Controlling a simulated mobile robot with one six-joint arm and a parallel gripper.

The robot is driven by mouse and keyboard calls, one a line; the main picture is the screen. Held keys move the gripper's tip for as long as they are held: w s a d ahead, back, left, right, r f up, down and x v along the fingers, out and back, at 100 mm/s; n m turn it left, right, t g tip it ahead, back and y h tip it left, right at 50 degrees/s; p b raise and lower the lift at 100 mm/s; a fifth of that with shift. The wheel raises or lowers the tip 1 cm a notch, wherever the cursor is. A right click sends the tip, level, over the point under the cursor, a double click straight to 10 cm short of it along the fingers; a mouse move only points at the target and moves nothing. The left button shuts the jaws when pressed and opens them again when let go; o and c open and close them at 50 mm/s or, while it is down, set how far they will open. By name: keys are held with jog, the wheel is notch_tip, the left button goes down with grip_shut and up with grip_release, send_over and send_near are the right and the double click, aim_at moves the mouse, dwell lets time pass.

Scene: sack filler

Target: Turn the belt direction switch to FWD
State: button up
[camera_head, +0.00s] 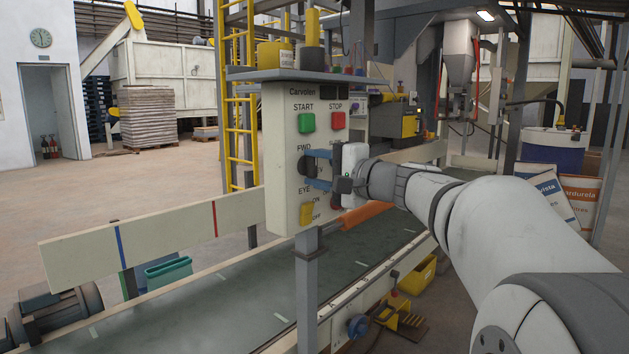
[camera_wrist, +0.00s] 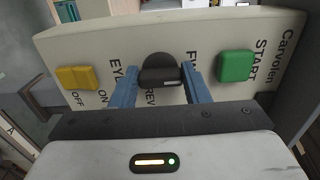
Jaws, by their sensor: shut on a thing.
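The belt direction switch is a dark round knob (camera_head: 306,167) on the left part of the pale control panel (camera_head: 281,150), between the START/STOP row and the EYE switch. In the wrist view the knob (camera_wrist: 160,66) sits between the blue fingers of my gripper (camera_wrist: 160,72), with REV and part of FWD lettering beside it. My gripper (camera_head: 309,168) reaches in from the right and is shut on the knob. A small pale mark shows on the knob's near face. The fingers hide part of the lettering, and I cannot tell which position the knob points to.
A green START button (camera_head: 306,123) and red STOP button (camera_head: 338,120) sit above the knob; a yellow EYE switch (camera_head: 307,213) sits below. A conveyor belt (camera_head: 235,300) runs beneath the panel. A yellow ladder (camera_head: 239,110) stands behind. Open floor lies at the left.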

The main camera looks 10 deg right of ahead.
jog(key=shift+f, duration=0.1)
dwell(0.3)
jog(key=o, duration=1)
jog(key=shift+s, duration=0.1)
jog(key=p+v, duration=0.1)
jog(key=v, duration=0.6)
jog(key=shift+s+d, duration=0.2)
jog(key=shift+s, duration=0.1)
